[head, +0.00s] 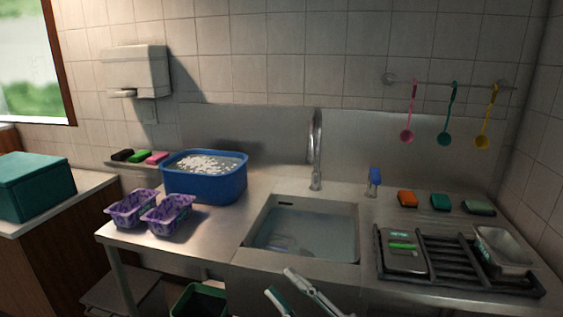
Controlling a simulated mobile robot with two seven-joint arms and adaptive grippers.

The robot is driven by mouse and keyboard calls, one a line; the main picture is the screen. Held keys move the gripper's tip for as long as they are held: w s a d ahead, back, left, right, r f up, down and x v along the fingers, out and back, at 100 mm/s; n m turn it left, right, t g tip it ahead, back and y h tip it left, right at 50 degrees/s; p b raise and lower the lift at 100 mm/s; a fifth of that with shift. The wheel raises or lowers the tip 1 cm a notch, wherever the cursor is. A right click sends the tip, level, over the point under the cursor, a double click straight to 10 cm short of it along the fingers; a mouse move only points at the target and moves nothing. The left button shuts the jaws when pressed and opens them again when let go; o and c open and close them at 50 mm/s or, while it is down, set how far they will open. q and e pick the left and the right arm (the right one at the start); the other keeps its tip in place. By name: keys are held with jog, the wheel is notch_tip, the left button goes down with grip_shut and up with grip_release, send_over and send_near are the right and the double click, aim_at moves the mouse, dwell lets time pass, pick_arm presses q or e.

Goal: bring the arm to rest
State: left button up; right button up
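My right gripper (278,281) shows at the bottom middle of the head view, in front of the sink's (300,202) front edge. Its two pale fingers are spread apart, with nothing visible between them. The rest of my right arm is mostly cut off by the lower edge of the picture. My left gripper and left arm are not in view.
A blue tub (222,188) and two purple patterned trays (132,212) stand left of the sink. A dark rack (450,272) with a grey case (402,258) and a metal tray (503,254) is at right. A green bin (190,300) stands below.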

jog(key=s+d+f+m+h, duration=0.1)
jog(key=d+f+m+h, duration=0.3)
jog(key=f, duration=0.3)
jog(key=d+f+m+t+h, duration=0.1)
jog(key=d+f+m+h, duration=0.25)
jog(key=f, duration=0.35)
jog(key=s+d+f+m+h, duration=0.1)
jog(key=d+f+m+h, duration=0.35)
jog(key=f, duration=0.35)
jog(key=s+d+f+m+g+h, duration=0.1)
jog(key=s+d+f+m+g, duration=0.1)
jog(key=s+f, duration=0.4)
jog(key=s+d+f+m+g+h, duration=0.2)
jog(key=s+d+f, duration=0.3)
jog(key=f, duration=0.5)
jog(key=shift+s+f+m+g, duration=0.2)
jog(key=shift+s+m+g, duration=0.35)
jog(key=shift+s, duration=0.4)
